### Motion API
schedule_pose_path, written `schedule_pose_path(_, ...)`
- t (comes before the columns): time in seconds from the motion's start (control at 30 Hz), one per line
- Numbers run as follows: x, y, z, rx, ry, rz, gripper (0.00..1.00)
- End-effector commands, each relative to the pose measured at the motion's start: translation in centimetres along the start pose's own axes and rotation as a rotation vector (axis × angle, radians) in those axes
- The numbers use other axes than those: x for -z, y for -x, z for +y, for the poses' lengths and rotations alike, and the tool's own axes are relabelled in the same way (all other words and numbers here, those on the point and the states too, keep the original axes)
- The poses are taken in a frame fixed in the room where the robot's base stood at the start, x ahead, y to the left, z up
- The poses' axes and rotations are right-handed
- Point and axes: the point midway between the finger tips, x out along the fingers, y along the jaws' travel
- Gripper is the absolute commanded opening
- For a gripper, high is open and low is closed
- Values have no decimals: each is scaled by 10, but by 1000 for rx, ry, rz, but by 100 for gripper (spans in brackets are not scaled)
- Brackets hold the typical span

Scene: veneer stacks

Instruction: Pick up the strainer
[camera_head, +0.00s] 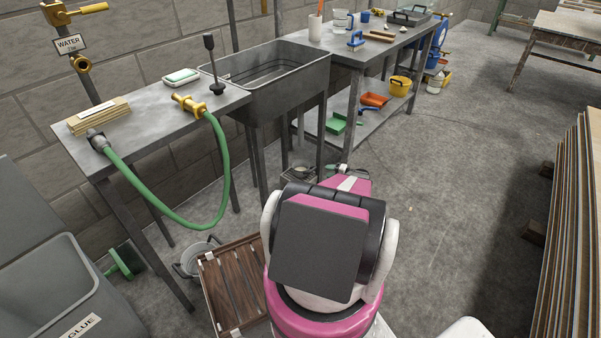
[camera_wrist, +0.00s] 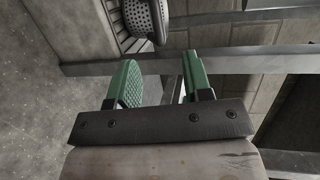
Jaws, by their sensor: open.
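In the wrist view my gripper (camera_wrist: 159,68) is open, with its two green finger pads apart and nothing between them. A grey perforated metal bowl, which looks like the strainer (camera_wrist: 143,17), shows at the top of the wrist view, cut off by the edge. It lies beyond the fingertips, ahead of the left finger, and is apart from them. In the head view my own arm hides most of my gripper. A small pale round thing under the sink, left of my arm, may be the strainer (camera_head: 300,172), but it is too small to tell.
The sink (camera_head: 265,78) and its metal legs stand close to my arm. A bench (camera_head: 150,115) with a green hose (camera_head: 225,165) is at left. A slatted wooden crate (camera_head: 228,290) and a bucket (camera_head: 190,260) stand on the floor. Open floor (camera_head: 440,200) lies at right, beside stacked veneer (camera_head: 575,230).

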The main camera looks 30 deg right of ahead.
Motion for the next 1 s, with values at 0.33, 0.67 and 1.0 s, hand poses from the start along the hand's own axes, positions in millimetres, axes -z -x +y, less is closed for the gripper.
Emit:
schedule_pose_path(0.33,-1,-47,0,-2,0,-3,46)
schedule_pose_path(0.67,-1,-77,2,-3,0,-5,46)
schedule_pose_path(1.0,-2,-100,2,-3,0,-2,46)
